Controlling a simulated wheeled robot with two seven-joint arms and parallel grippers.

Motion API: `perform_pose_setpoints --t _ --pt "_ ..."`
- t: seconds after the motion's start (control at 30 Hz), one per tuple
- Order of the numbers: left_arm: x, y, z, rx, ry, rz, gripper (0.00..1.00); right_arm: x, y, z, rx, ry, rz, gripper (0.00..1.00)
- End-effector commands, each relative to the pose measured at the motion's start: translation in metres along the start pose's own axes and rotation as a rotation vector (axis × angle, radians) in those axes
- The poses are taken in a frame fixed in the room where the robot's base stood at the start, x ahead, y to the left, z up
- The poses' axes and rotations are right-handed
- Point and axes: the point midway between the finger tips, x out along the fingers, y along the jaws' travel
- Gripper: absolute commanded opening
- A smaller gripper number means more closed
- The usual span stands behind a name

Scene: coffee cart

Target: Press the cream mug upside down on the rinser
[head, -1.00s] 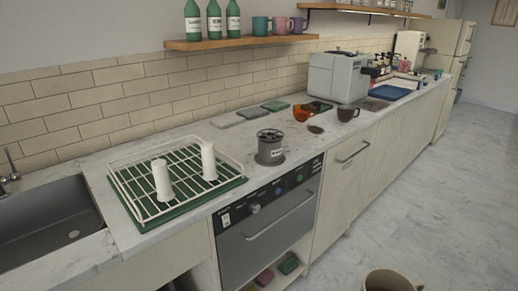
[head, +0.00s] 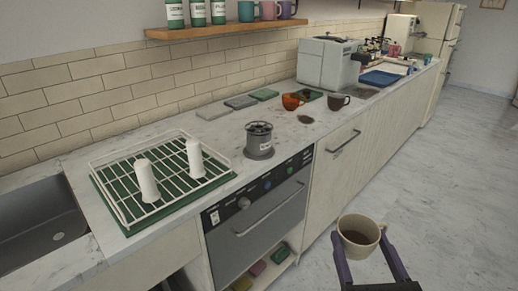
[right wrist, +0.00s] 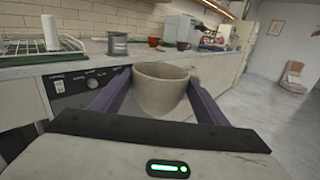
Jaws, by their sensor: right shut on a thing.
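The cream mug (head: 358,236) is upright in my right gripper (head: 364,249), in front of the counter and over the floor. Brown shows inside it. In the right wrist view the mug (right wrist: 161,90) sits between the two fingers of the right gripper (right wrist: 158,92), which is shut on it. The rinser (head: 259,140) is a grey round unit with a dark top and a small label, standing on the counter to the right of the drying rack. It also shows in the right wrist view (right wrist: 118,43). The mug is apart from it. My left gripper is not in view.
A white wire rack (head: 165,178) with two white upright cylinders stands left of the rinser. An orange cup (head: 293,102) and a dark brown mug (head: 338,101) stand behind it to the right. Counter right of the rinser is partly clear.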

Motion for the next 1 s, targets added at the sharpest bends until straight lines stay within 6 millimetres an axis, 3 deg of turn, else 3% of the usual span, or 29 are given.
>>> perform_pose_setpoints --t 0.17,0.5,0.83,1.0 --pt "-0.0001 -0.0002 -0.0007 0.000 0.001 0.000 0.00 -0.0002 0.0001 0.0012 -0.010 -0.003 0.001 0.36" --pt "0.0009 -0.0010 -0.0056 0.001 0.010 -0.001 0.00 -0.0001 -0.0003 0.0016 -0.492 -0.004 0.000 0.36" --pt "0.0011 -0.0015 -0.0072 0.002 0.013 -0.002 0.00 -0.0004 0.0000 0.0012 -0.537 -0.003 0.000 0.36" --pt "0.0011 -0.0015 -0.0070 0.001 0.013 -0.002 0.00 0.0000 -0.0005 0.0019 -0.762 -0.005 0.000 0.36"
